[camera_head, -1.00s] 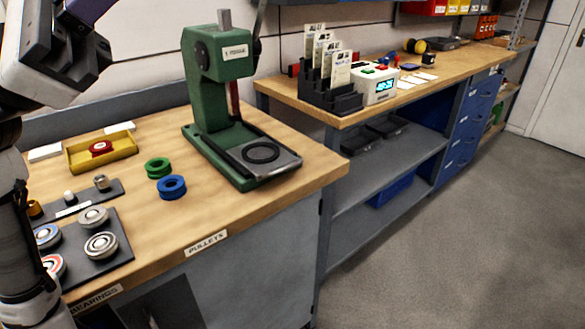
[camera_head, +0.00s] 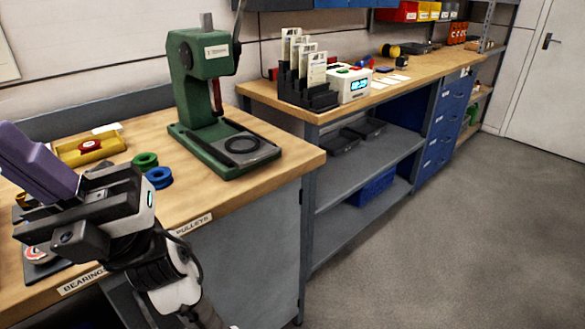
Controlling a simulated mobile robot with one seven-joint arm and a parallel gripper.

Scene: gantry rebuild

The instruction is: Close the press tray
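The green press (camera_head: 190,85) stands on the left wooden bench, with its upright column and a lever on its right side. Its grey tray (camera_head: 264,157) sticks out at the front right of the green base, and a black ring (camera_head: 243,146) lies on it. My gripper (camera_head: 62,222), dark with a purple part above it, is at the lower left over the bench's front left. It is well apart from the press and tray. Its fingers are not clear enough to tell open from shut.
A green ring (camera_head: 145,160) and a blue ring (camera_head: 159,178) lie between my gripper and the press. A yellow bin (camera_head: 92,150) stands behind them. A farther bench (camera_head: 320,112) holds a card rack and white device. The floor at right is clear.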

